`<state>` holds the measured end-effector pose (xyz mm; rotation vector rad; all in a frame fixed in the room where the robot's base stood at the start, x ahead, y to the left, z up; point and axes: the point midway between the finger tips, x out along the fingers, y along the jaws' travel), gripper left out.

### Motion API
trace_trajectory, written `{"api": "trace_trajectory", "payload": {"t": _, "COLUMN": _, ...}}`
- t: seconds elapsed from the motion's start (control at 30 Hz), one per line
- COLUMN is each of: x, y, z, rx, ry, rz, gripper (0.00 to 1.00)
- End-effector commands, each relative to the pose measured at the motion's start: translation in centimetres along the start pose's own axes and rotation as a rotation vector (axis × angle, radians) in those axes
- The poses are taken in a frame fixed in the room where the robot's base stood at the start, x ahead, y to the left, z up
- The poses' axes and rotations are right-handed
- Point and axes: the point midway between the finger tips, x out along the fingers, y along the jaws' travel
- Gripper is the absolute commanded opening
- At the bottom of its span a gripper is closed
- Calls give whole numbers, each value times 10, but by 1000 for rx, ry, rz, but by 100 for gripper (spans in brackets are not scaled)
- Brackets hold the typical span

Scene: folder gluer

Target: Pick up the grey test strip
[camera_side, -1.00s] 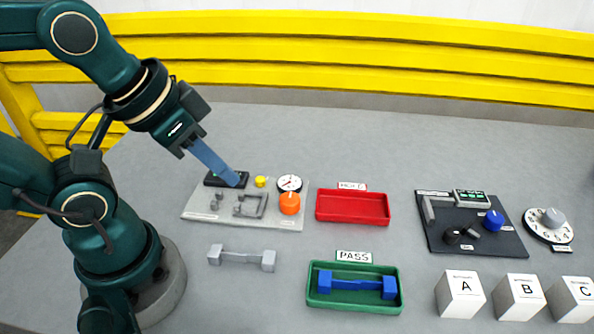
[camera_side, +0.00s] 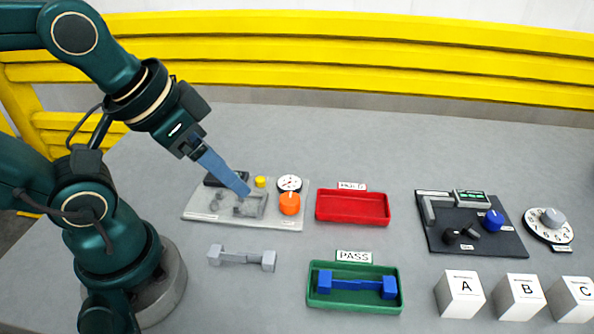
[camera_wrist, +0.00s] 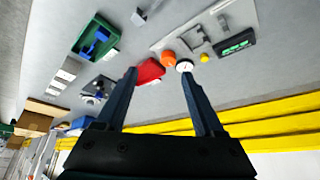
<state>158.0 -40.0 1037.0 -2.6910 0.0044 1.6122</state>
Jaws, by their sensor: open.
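The grey test strip (camera_side: 241,258), a bar with a block at each end, lies on the grey table in front of the light grey fixture plate. In the wrist view a pale grey piece (camera_wrist: 143,13) at the top edge appears to be this strip, partly cut off. My gripper (camera_side: 244,191) has blue-grey fingers and hangs above the fixture plate, up and behind the strip. In the wrist view my gripper (camera_wrist: 158,76) has its two fingers apart with nothing held between them.
The light grey plate (camera_side: 200,215) carries a dial gauge (camera_side: 289,183), an orange knob (camera_side: 289,204) and a yellow button. A red tray (camera_side: 352,207) and a green tray (camera_side: 353,303) holding a blue strip (camera_side: 357,284) stand right. Bare table surrounds the grey strip.

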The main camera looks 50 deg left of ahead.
Motion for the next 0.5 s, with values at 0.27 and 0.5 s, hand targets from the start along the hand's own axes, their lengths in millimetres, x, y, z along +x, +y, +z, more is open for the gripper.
{"api": "trace_trajectory", "payload": {"t": 0.27, "x": 8, "y": -6, "z": 2, "rx": 219, "ry": -141, "rz": -24, "gripper": 70}}
{"api": "trace_trajectory", "payload": {"t": 0.5, "x": 36, "y": -4, "z": 14, "rx": 484, "ry": -415, "rz": -6, "gripper": 70}}
